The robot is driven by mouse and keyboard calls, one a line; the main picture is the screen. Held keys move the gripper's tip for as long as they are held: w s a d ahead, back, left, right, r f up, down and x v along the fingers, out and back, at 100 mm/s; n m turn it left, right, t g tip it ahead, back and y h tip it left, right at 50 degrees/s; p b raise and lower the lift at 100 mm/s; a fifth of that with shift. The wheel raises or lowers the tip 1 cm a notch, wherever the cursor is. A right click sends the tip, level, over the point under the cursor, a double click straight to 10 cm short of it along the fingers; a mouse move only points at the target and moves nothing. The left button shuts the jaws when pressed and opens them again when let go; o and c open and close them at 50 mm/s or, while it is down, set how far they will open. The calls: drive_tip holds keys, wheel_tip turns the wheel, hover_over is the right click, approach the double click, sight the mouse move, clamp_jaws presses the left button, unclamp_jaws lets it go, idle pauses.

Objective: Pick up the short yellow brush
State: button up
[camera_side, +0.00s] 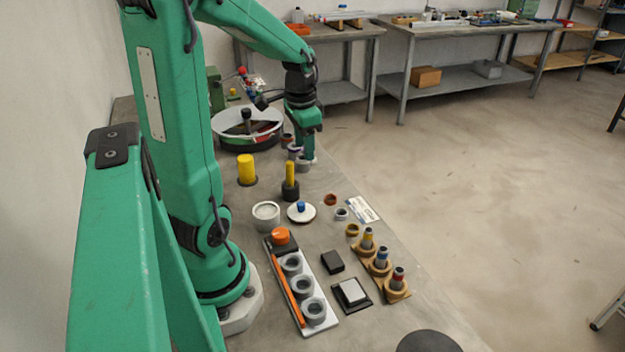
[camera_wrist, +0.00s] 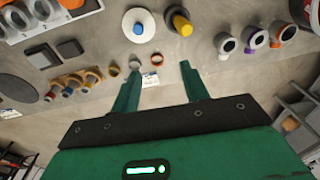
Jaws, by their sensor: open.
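Several short upright pieces with coloured bands stand in wooden holders at the right edge of the bench. The one with the yellow band (camera_side: 367,239) is the farthest back; it also shows left of my fingers in the wrist view (camera_wrist: 91,79). A plain yellow cylinder (camera_side: 290,172) stands upright in a black holder, and a thicker yellow cylinder (camera_side: 246,168) stands to its left. I cannot tell for sure which is the brush. My gripper (camera_side: 307,153) is open, points down and is well behind the banded pieces. In the wrist view its fingers (camera_wrist: 159,70) hold nothing.
A white lid with a blue knob (camera_side: 301,212), a grey cup (camera_side: 265,215) and small rings (camera_side: 330,199) stand between. A white tray with grey rings (camera_side: 327,322) lies in front. A round basin (camera_side: 217,125) and several cups are close to my gripper.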

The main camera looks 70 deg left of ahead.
sight(291, 162)
drive_tip(key=shift+g+h, duration=0.3)
drive_tip(key=shift+g, duration=0.1)
drive_tip(key=a+f, duration=0.1)
drive_tip(key=s+a+f, duration=0.1)
drive_tip(key=a, duration=0.1)
drive_tip(key=a+f, duration=0.1)
drive_tip(key=a, duration=0.1)
drive_tip(key=shift+s+f, duration=0.25)
drive_tip(key=shift+s, duration=0.15)
drive_tip(key=shift+f, duration=1.3)
drive_tip(key=shift+f, duration=0.1)
drive_tip(key=shift+f, duration=2.45)
clamp_jaws()
